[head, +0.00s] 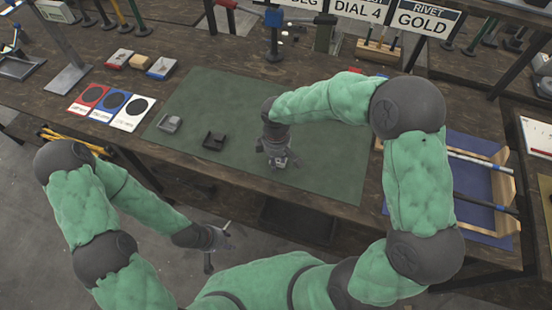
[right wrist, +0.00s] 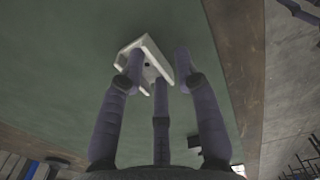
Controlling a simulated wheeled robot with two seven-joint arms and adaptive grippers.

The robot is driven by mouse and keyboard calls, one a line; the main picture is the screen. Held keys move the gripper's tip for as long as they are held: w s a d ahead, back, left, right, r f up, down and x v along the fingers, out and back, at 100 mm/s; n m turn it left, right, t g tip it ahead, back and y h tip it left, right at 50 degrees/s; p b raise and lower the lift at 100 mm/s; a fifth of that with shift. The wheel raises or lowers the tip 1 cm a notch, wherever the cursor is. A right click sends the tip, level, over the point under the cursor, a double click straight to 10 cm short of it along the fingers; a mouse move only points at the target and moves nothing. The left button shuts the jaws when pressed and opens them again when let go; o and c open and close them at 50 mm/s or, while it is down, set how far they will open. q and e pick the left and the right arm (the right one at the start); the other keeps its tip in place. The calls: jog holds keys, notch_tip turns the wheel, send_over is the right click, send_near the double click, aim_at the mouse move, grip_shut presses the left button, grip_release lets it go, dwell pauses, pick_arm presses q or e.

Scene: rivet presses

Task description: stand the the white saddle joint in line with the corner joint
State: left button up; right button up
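A white joint with a raised wall and a dark hole (right wrist: 148,52) shows in the right wrist view, over the green mat, partly behind my finger ends. My right gripper (head: 280,164) points down low over the mat in the head view. Its fingers (right wrist: 160,72) look spread around or just above the white joint; contact cannot be told. A light grey joint (head: 170,123) and a dark joint (head: 214,140) sit on the mat, left of my right gripper; which is the corner joint is unclear. My left gripper (head: 226,246) is open and empty, in front of the bench.
The green mat (head: 330,180) has free room between the dark joint and my right gripper. Red, blue and white cards (head: 110,106) and small bins (head: 140,62) lie left. A blue tray with rods (head: 470,215) is right. A press (head: 273,35) stands behind.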

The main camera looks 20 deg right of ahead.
pick_arm(q)
notch_tip(320, 180, up, 4)
jog(key=p, duration=0.3)
jog(key=shift+f+p, duration=0.1)
jog(key=shift+p, duration=0.2)
pick_arm(e)
notch_tip(320, 180, up, 12)
